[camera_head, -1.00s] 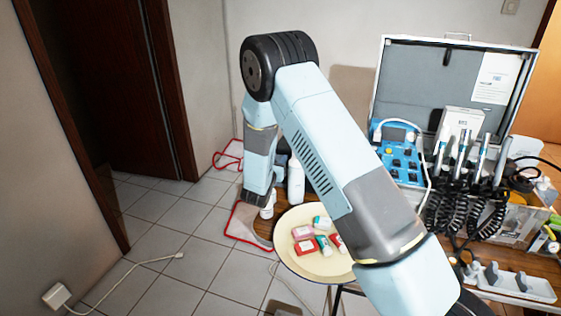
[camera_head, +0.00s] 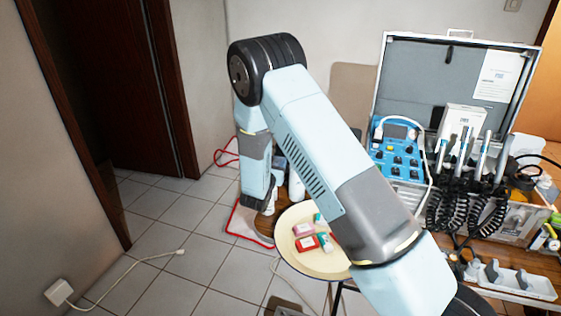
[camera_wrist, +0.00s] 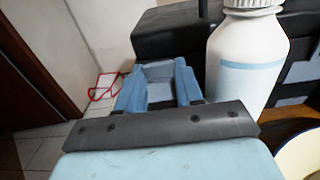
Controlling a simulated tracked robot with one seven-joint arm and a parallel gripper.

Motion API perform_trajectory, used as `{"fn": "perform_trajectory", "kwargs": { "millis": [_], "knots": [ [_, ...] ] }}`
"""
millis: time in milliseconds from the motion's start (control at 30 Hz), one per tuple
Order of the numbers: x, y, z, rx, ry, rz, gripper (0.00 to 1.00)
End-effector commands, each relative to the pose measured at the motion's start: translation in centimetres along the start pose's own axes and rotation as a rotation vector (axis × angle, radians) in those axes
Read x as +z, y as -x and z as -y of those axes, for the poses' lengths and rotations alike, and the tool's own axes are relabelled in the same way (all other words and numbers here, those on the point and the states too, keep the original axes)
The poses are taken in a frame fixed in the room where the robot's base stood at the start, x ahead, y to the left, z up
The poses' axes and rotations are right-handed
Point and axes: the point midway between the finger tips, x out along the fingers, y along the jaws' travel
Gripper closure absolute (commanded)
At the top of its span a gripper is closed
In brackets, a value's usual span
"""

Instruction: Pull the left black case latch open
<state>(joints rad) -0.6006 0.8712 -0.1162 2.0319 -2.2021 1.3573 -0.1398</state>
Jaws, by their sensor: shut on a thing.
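The black case (camera_wrist: 175,32) lies at the top of the wrist view, just beyond my fingers. My gripper (camera_wrist: 158,72) has its blue fingers up against the near side of this case, at its left part. The fingers are shut on the left latch, which is mostly hidden between and behind them. I cannot see how far the latch stands out from the case. In the head view my own arm covers the gripper's grip and most of the black case.
A white bottle (camera_wrist: 245,62) stands close to the right of my fingers. An open grey equipment case (camera_head: 425,75) with dental handpieces is on the right.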

Motion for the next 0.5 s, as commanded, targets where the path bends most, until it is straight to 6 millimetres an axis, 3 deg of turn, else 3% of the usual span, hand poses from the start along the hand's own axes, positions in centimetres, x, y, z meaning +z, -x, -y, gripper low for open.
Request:
{"fn": "perform_trajectory", "kwargs": {
  "millis": [100,500],
  "knots": [
    [-1.11,0.45,0.42,-0.005,0.009,-0.013,1.00],
    [-1.61,0.61,0.55,-0.008,0.007,-0.012,1.00]
  ]
}}
